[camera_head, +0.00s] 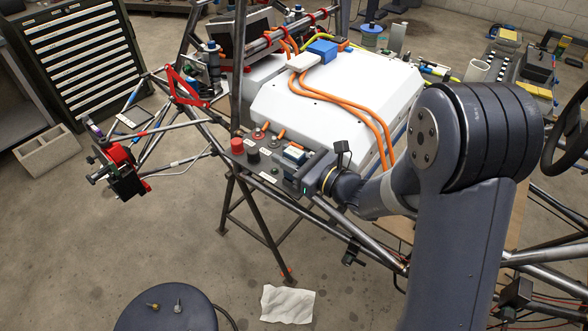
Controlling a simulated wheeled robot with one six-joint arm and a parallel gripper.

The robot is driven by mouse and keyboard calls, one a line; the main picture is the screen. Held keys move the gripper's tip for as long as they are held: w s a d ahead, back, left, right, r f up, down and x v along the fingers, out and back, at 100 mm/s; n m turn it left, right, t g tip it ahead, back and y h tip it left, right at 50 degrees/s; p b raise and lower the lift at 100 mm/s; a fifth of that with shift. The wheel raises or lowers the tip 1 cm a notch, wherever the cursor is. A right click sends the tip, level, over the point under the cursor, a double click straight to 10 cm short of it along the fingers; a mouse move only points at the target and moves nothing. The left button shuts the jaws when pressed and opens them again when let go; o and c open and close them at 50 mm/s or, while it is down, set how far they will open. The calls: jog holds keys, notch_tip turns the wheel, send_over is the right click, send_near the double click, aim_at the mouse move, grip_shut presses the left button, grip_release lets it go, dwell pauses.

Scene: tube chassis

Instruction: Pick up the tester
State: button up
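I cannot tell for sure which thing is the tester. A small box with a blue-and-white face (294,153) sits at the right end of a grey terminal panel (270,171) and may be it. A flat device with a pale screen (134,117) lies among the tubes at left and is another candidate. My gripper (301,180) is at the panel's right end, close beside and in front of the blue-and-white box. Its fingertips are small and dark against the panel, so whether they are open, shut or touching anything cannot be made out.
Red (237,146) and black (253,156) knobs stand on the panel. Behind is a large white battery case (335,95) with orange cables (345,102). Chassis tubes surround my gripper. A stool (165,310) stands at the front; white paper (287,304) lies on the floor.

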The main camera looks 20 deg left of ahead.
grip_shut()
jog(key=shift+r, duration=0.15)
